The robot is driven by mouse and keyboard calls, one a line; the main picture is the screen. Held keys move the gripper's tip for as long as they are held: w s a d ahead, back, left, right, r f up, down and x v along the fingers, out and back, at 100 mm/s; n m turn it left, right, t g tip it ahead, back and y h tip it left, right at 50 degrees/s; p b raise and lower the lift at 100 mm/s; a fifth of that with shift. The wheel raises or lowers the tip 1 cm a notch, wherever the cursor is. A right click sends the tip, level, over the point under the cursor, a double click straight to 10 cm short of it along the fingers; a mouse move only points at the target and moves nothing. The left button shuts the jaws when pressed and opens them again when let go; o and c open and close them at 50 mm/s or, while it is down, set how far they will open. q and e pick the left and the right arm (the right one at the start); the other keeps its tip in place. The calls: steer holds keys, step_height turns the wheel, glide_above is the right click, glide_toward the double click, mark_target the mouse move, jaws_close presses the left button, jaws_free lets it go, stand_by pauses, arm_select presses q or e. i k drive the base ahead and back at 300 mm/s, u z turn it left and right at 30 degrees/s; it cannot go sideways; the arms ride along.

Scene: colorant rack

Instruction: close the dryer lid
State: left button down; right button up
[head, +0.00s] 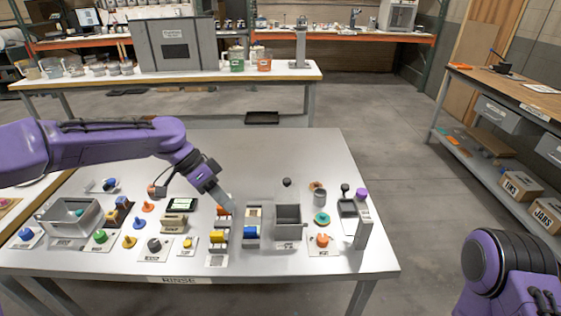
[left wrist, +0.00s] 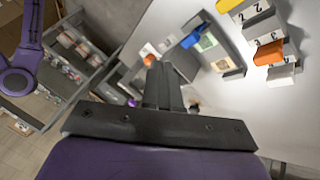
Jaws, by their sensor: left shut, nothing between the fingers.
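The dryer is not clearly labelled. An open grey box (head: 289,229) on the table may be it, with a dark interior and a black knob (head: 287,182) standing behind it. A lid cannot be made out for certain. My left gripper (head: 229,204) reaches in from the left and points down to the left of this box, apart from it. Its fingers are together and empty; they also show in the left wrist view (left wrist: 160,88). My right gripper is out of view; only part of that arm shows at lower right.
Yellow (head: 219,236) and blue (head: 250,232) blocks stand near the left gripper. A metal tray (head: 88,229) is at far left.

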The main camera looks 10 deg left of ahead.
mark_target(286, 181)
steer(key=i, duration=0.85)
